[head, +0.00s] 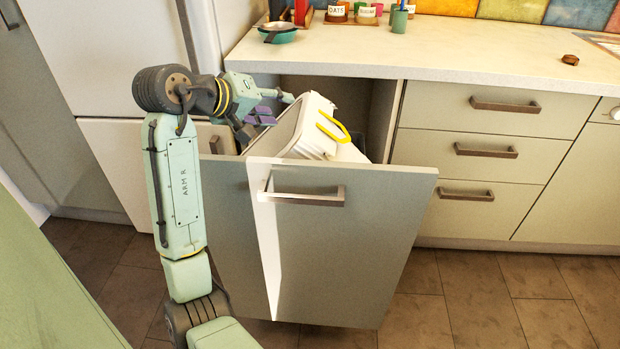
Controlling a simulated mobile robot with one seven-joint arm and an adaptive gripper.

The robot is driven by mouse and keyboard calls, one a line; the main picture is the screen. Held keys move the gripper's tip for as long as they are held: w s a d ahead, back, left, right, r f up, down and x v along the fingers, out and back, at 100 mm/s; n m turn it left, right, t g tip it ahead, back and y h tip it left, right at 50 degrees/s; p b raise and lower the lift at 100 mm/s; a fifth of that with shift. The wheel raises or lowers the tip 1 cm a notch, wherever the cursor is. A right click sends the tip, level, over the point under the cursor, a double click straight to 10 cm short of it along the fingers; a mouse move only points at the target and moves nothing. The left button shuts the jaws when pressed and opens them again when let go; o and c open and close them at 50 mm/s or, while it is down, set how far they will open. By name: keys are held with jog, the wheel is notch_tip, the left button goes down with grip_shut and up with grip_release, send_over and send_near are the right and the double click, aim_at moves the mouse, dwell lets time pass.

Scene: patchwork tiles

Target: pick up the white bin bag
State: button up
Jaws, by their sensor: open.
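A white, boxy, tilted thing with a yellow loop, which looks like the white bin bag (310,127), sticks up out of the open pull-out drawer (365,235). Its lower part is hidden behind the drawer front. My gripper (276,108) is open, at the left side of the bag and above the drawer's left part. Its fingers are close to the bag's upper left edge; I cannot tell whether they touch it. Nothing shows held between them.
The counter (440,52) overhangs just behind the drawer and the bag. It carries a teal bowl (278,33) and several jars. A white fridge-like cabinet (90,50) stands to the left. The tiled floor (480,290) to the right is clear.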

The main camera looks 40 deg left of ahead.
aim_at(301, 113)
jog(key=x, duration=0.5)
jog(key=shift+s+d+f, duration=0.15)
jog(key=shift+d+f, duration=0.1)
jog(key=shift+p+x, duration=0.95)
jog(key=shift+x, duration=1.95)
jog(key=shift+c, duration=0.6)
grip_shut()
